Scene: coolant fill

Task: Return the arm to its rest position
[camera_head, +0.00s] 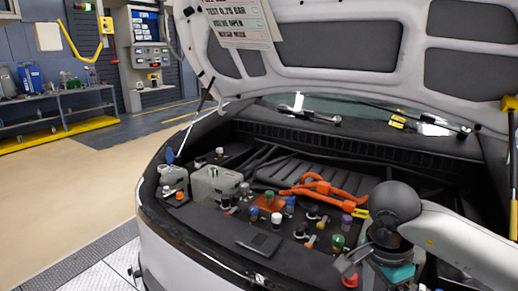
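One arm of mine, the right, comes in from the right edge as a white link with a dark grey rounded joint. It reaches over the front right part of the open engine bay (262,257). My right gripper (352,268) points down below that joint at the lower edge of the picture. Its fingers are partly hidden and small, so I cannot tell whether it is open or shut. A teal part (398,274) shows just beside it. My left arm and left gripper are not in view.
The raised hood (335,45) with a hanging instruction sheet (243,22) is above the bay. Several coloured caps, an orange cable (322,187) and a grey reservoir (212,184) stand up in the bay. The floor (75,200) at left is clear before a shelf (60,108).

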